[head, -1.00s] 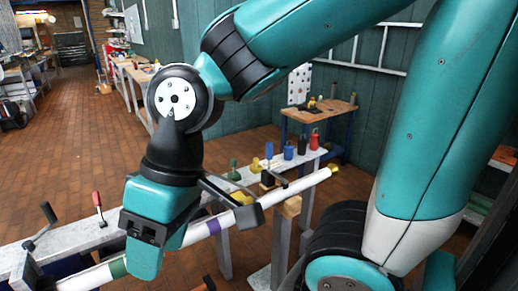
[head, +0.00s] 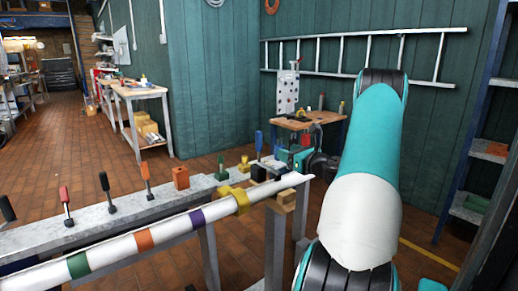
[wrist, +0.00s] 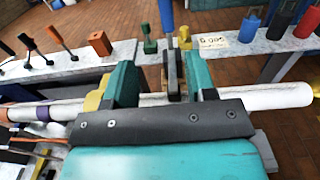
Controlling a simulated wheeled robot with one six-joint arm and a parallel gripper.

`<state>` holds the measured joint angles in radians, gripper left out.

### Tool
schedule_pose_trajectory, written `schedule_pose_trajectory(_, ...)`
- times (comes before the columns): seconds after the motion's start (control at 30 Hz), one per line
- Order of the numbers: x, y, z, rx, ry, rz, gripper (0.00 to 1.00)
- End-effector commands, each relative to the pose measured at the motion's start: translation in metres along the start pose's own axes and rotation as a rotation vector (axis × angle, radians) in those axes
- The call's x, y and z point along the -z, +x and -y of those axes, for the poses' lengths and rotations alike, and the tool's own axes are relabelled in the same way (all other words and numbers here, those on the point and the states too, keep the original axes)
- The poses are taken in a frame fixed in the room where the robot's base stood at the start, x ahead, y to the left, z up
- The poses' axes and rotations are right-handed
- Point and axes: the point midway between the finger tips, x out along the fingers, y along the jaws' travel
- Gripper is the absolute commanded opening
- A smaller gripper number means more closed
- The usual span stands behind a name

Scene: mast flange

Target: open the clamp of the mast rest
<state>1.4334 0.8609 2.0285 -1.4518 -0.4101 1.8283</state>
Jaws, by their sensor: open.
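In the wrist view the mast (wrist: 275,97) runs left to right beyond my gripper. My gripper (wrist: 162,82) is open, its two teal fingers spread over the mast, right of the yellow ring. A dark upright piece (wrist: 174,75), apparently the clamp of the mast rest, stands between the fingers, with a visible gap to each. In the head view my gripper (head: 292,160) is small and partly hidden by my arm.
The grey bench (head: 130,213) carries several clamp-like tools and coloured blocks, including an orange block (head: 181,178). A wooden block (head: 286,197) sits on a post near the mast's right end. A ladder hangs on the wall.

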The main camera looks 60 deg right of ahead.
Motion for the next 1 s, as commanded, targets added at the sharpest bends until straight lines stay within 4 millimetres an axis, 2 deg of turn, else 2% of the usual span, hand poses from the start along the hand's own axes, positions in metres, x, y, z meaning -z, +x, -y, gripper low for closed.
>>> schedule_pose_trajectory(0.13,-0.002,0.001,0.008,0.022,0.027,0.008,0.51)
schedule_pose_trajectory(0.4,-0.007,0.028,0.007,0.018,0.026,0.006,0.51)
schedule_pose_trajectory(0.77,-0.007,0.054,0.007,0.018,0.023,0.005,0.51)
schedule_pose_trajectory(0.83,0.000,0.069,0.006,0.013,0.017,0.006,0.51)
schedule_pose_trajectory(1.0,0.000,0.109,0.007,0.014,0.017,0.007,0.51)
